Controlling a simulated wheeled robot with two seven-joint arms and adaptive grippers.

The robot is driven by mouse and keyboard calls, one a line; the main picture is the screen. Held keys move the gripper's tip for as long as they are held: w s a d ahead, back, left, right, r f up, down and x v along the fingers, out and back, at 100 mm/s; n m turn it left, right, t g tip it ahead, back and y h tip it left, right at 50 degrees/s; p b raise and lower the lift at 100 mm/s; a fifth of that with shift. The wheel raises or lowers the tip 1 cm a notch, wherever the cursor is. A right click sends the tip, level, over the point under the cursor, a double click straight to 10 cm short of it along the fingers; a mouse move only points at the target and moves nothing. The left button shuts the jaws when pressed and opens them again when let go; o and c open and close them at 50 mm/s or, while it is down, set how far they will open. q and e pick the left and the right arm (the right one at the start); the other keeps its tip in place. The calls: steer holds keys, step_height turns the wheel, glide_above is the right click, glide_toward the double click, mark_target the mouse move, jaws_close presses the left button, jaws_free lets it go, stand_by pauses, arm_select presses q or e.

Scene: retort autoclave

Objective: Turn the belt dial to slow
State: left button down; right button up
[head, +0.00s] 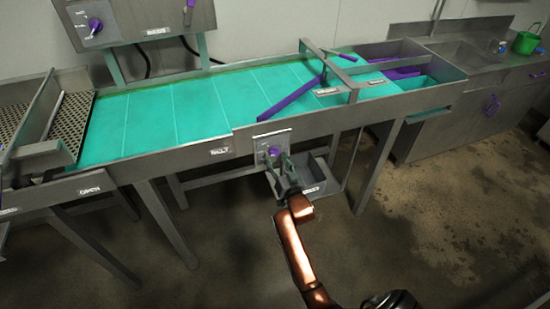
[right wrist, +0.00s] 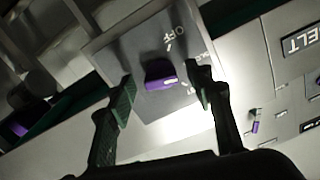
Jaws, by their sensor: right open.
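The belt dial is a purple knob (head: 273,151) on a grey plate (head: 284,137) on the front rail of the conveyor. In the right wrist view the dial (right wrist: 160,75) has a pale mark at its right end, and the plate (right wrist: 120,48) reads "OFF" above it; other lettering is partly hidden by a finger. My right gripper (head: 279,164) is in front of the dial. In the right wrist view its open fingers (right wrist: 162,86) stand either side of the dial, with gaps showing. Contact is not visible. My left gripper is out of view.
The teal conveyor belt (head: 175,112) carries a purple diverter bar (head: 290,97). A grey bin (head: 314,178) hangs below the dial plate. Another purple dial (head: 95,25) is on the upper left panel. A sink counter (head: 465,60) stands at right, with open floor before it.

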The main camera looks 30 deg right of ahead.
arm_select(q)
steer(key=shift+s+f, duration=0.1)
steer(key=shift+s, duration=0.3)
arm_select(e)
steer(key=shift+w+d, duration=0.15)
steer(key=shift+w, duration=0.5)
steer(key=shift+c, duration=0.7)
steer(key=c, duration=1)
steer(key=shift+r+n+p, duration=0.25)
steer(key=shift+n+p, duration=0.15)
steer(key=shift+p, duration=0.25)
steer(key=shift+n+p, duration=0.3)
steer(key=shift+p, duration=0.05)
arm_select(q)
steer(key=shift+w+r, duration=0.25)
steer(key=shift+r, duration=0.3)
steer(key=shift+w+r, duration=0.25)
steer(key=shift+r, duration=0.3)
arm_select(e)
steer(key=shift+f+n, duration=0.2)
steer(key=shift+n, duration=0.1)
